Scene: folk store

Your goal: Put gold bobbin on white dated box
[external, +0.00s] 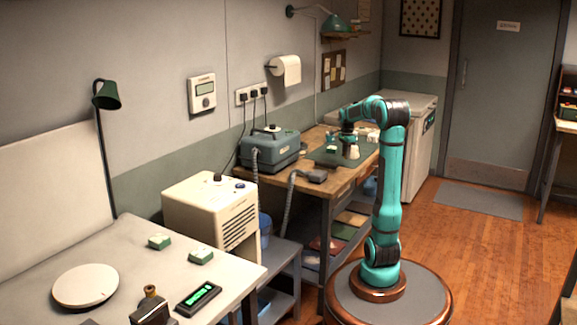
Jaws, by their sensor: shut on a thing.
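My gripper (349,139) points down over the green mat on the wooden workbench at the back. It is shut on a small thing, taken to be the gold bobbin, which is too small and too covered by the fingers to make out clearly. A pale, cream-coloured piece (354,153) shows just below and beside the fingers; I cannot tell whether it is held or stands on the mat. Small white items (372,135) lie at the right of the bench, partly behind my arm; I cannot tell which one is the white dated box.
The workbench (335,180) carries a dark green mat (325,155) and a grey-green machine (268,149) with a hose at its left. A cream cabinet unit (211,213) stands nearer. A white chest (408,107) stands behind my arm.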

